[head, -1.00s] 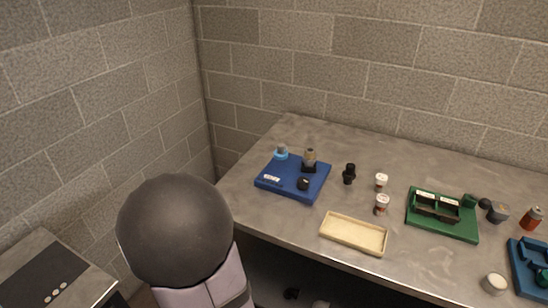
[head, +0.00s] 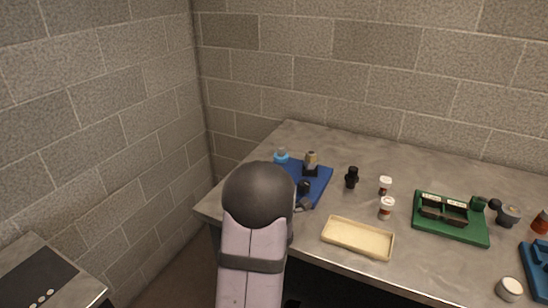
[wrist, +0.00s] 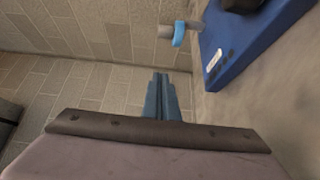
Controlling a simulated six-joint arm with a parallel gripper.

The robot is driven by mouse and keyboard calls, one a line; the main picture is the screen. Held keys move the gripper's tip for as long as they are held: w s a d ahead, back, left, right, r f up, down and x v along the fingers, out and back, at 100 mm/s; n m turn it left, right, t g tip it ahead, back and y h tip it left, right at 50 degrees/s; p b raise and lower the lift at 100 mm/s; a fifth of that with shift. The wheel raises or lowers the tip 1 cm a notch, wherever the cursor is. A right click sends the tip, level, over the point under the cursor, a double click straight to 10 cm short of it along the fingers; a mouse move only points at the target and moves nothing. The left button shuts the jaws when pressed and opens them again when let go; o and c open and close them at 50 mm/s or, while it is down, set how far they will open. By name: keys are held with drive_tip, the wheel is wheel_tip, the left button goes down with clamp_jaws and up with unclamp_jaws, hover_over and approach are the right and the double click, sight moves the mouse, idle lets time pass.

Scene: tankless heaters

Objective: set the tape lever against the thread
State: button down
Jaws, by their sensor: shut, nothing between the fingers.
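A blue board (head: 319,185) lies at the left end of the grey worktop, partly hidden by my arm. At its far left corner is a light blue piece (head: 281,157). In the wrist view this light blue piece (wrist: 179,35) sits around or against a short grey stub (wrist: 165,31) beside the board (wrist: 248,42). I cannot tell for sure which parts are the tape lever and the thread. A tan-topped dark fitting (head: 311,162) stands on the board. My gripper (wrist: 161,80) is shut and empty, below the stub in the wrist view and apart from it.
A cream tray (head: 358,238) lies at the front edge. A black fitting (head: 351,177) and two small white-capped bottles (head: 386,207) stand right of the board. A green board (head: 450,219) is farther right. Block walls close the back and left.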

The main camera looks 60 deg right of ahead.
sight(281, 153)
drive_tip(key=shift+s+d+r, duration=0.1)
drive_tip(key=shift+s, duration=0.1)
drive_tip(key=shift+w, duration=0.1)
drive_tip(key=p+x, duration=0.4)
drive_tip(key=x, duration=0.6)
drive_tip(key=shift+s+d+p, duration=0.25)
drive_tip(key=shift+s+p, duration=0.1)
drive_tip(key=shift+s, duration=0.6)
drive_tip(key=shift+s+d+p, duration=0.25)
drive_tip(key=shift+s+p, duration=0.05)
drive_tip(key=shift+s, duration=0.7)
drive_tip(key=shift+s, duration=0.15)
